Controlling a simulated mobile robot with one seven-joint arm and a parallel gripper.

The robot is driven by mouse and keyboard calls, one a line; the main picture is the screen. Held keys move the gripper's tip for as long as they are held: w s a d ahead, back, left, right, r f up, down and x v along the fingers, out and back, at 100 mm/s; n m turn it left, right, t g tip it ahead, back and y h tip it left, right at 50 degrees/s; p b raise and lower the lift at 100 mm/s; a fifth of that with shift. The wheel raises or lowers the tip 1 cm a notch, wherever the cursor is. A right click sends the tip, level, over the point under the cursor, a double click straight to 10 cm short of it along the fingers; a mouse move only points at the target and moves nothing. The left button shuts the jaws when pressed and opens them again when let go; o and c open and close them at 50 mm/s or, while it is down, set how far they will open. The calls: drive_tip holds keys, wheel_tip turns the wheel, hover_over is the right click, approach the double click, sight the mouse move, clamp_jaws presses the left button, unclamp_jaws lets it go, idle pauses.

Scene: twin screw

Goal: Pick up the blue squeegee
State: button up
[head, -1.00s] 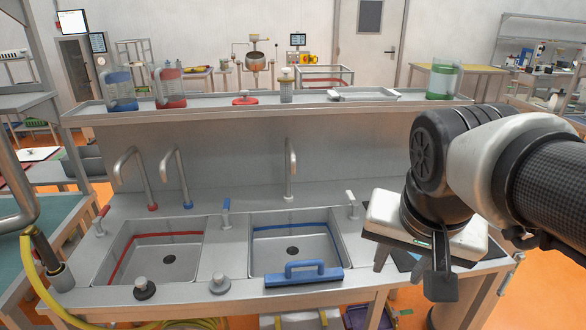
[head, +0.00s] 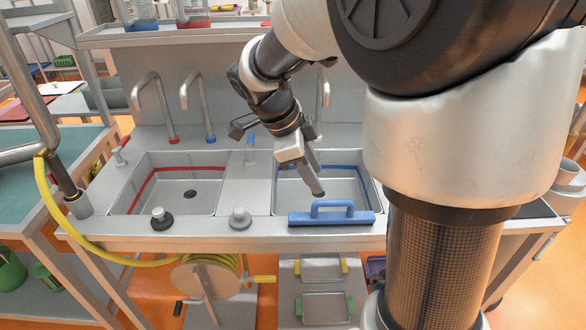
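The blue squeegee (head: 332,219) lies along the front edge of the right sink, with its raised loop handle upward. My gripper (head: 318,188) hangs above the right sink, pointing down and slightly right. Its tip appears just behind and above the squeegee's handle, and no grip on the squeegee shows. The fingers overlap in this view, so their opening is unclear.
The right sink (head: 290,195) has a blue stripe; the left sink (head: 140,195) has a red one. Two knobbed stoppers, one dark (head: 162,220) and one grey (head: 240,219), stand left of the squeegee. Taps rise behind the sinks.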

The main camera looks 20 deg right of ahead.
sight(328, 201)
drive_tip(key=x, duration=1.2)
drive_tip(key=shift+f, duration=0.4)
drive_tip(key=shift+c, duration=0.2)
clamp_jaws()
